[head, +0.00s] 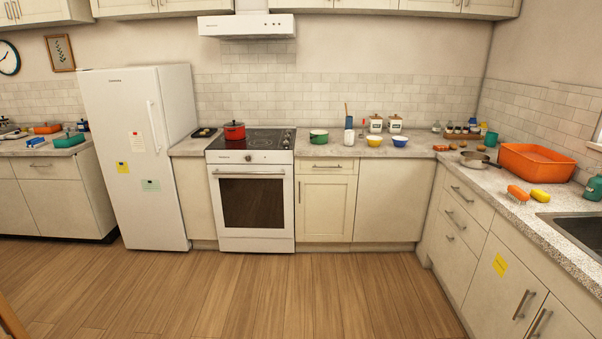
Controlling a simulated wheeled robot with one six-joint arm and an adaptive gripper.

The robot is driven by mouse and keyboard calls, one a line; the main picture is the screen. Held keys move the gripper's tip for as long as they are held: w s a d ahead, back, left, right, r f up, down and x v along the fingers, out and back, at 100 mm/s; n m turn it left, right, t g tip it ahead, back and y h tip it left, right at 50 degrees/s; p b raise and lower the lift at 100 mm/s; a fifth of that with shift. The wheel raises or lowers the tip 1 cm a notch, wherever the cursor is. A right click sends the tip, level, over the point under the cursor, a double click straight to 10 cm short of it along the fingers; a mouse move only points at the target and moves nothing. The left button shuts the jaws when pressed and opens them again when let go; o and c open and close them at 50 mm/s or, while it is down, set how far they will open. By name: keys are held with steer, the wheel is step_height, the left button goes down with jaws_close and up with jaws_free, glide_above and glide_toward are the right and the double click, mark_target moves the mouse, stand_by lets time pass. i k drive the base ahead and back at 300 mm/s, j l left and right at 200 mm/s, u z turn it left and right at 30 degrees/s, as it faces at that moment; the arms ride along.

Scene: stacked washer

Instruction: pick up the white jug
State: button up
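A small white upright vessel, which looks like the white jug (349,138), stands near the front of the back counter, right of the stove. A handle or spout cannot be made out at this size. A blue container (349,122) with a utensil in it stands just behind it. My gripper is not in view.
A red pot (234,131) sits on the stove (251,190). The wooden floor (270,295) before the cabinets is clear. An orange tub (537,162) is on the right counter.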

mark_target(349, 134)
steer(key=i+l, duration=0.2)
steer(key=i, duration=0.45)
steer(key=i+l, duration=0.2)
steer(key=i, duration=0.45)
steer(key=i+l+z, duration=0.1)
steer(key=i, duration=0.55)
steer(key=i+l, duration=0.25)
steer(key=i, duration=0.4)
steer(key=i+l, duration=0.15)
steer(key=i, duration=0.55)
